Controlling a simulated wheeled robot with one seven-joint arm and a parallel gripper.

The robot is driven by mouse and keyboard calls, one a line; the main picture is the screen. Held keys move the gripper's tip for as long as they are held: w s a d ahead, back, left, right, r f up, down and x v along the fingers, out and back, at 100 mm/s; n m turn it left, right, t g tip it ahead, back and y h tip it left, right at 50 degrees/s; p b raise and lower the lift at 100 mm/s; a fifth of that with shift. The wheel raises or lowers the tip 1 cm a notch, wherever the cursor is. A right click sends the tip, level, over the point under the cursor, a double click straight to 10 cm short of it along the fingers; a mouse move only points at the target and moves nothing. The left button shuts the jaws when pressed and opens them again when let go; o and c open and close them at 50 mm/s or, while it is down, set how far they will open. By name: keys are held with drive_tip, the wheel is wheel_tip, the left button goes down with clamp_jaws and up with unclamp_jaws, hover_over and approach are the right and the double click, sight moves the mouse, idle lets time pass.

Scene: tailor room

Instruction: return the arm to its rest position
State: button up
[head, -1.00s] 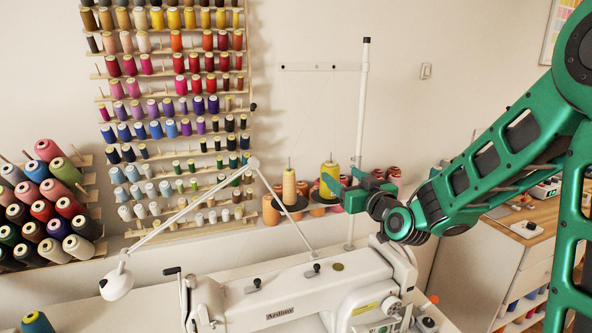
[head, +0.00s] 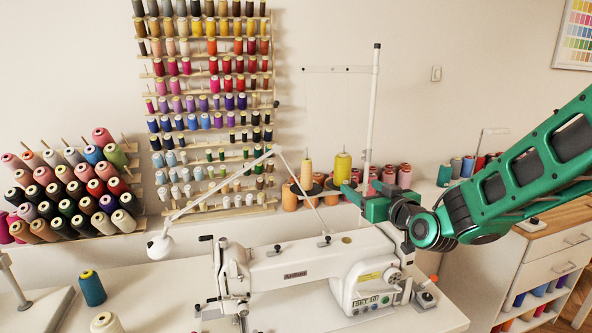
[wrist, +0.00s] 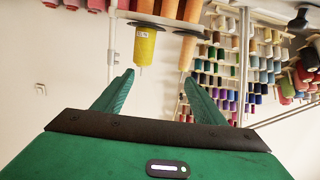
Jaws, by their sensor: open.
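My green gripper (head: 358,200) is at the end of my arm, which reaches in from the right. It is in front of the thread stand and above the right end of the sewing machine (head: 320,265). In the wrist view my gripper (wrist: 158,80) has its two fingers spread, with nothing between them. A yellow thread cone (head: 343,168) stands upright on the thread stand, just behind and above my gripper. The yellow cone (wrist: 145,45) also shows in the wrist view, beyond the fingertips and apart from them. A tan cone (head: 306,174) is beside it.
The stand's tall white pole (head: 372,105) rises close by my gripper. A white lamp arm (head: 225,185) crosses above the machine at left. A thread rack (head: 205,110) hangs on the wall. A blue spool (head: 92,288) is on the table. A drawer cabinet (head: 545,260) stands at right.

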drive_tip(key=s+f+g, duration=0.2)
drive_tip(key=s, duration=0.1)
drive_tip(key=s+f+g, duration=0.1)
drive_tip(key=s, duration=0.1)
drive_tip(key=shift+d+h, duration=0.4)
drive_tip(key=s+d+f+m+g+h, duration=0.1)
drive_tip(key=s+d+f+m+g, duration=0.1)
drive_tip(key=s+d, duration=0.5)
drive_tip(key=s+d+f+m+g+h, duration=0.1)
drive_tip(key=s+d+f+m+g, duration=0.2)
drive_tip(key=s, duration=1.5)
drive_tip(key=s+d+f+m+g+h, duration=0.2)
drive_tip(key=s+d+m+g, duration=0.3)
drive_tip(key=s+d+g, duration=0.3)
drive_tip(key=s+d, duration=0.3)
drive_tip(key=s, duration=0.2)
drive_tip(key=shift+s+d+f, duration=0.15)
drive_tip(key=shift+d+f, duration=0.1)
drive_tip(key=shift+d, duration=0.15)
drive_tip(key=shift+w+f, duration=0.25)
drive_tip(key=shift+w, duration=0.45)
